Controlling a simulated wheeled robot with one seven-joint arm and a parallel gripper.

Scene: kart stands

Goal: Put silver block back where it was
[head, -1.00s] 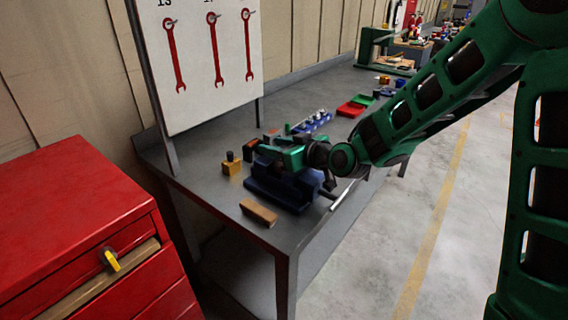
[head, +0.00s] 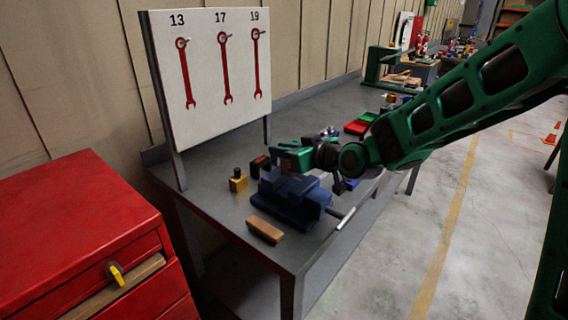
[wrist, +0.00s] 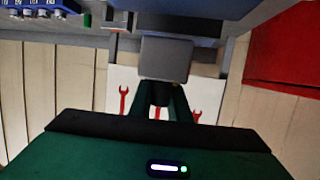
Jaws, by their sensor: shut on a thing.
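My gripper (head: 284,168) hangs just above and behind the blue vise (head: 285,205) on the workbench in the head view. In the wrist view its dark fingers (wrist: 162,96) are shut on a plain grey block, the silver block (wrist: 166,58). The block sticks out beyond the fingertips. In the head view the gripper's body hides most of it, and I cannot tell whether it touches the vise.
A wooden block (head: 265,230) and a brass block with a dark knob (head: 238,181) stand near the vise. The wrench board (head: 207,72) rises behind. A red drawer cabinet (head: 85,235) is at left. The vise handle (head: 346,217) juts over the bench's front edge.

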